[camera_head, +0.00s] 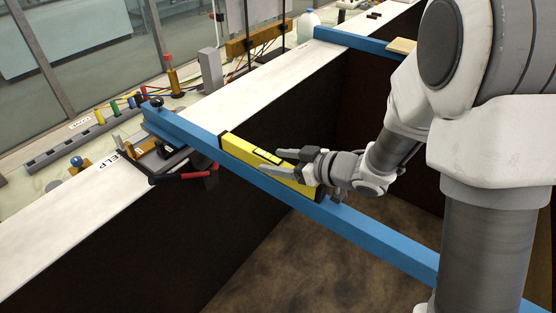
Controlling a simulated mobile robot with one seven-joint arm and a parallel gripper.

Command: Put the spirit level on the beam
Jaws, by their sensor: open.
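A blue beam (384,242) runs from the white ledge at the left down to the lower right, across a dark open channel. The yellow spirit level (237,147), with black ends, lies lengthwise along the beam's top and looks in contact with it. My gripper (275,162) is at the right half of the spirit level, with its fingers spread apart. One finger is over the level's upper side and the other is along its near side. The fingers hide part of the level, and I cannot tell whether they touch it.
A second blue beam (352,40) crosses at the back. A wooden block (258,38), bottles and coloured pegs stand behind. The channel below the beam is open.

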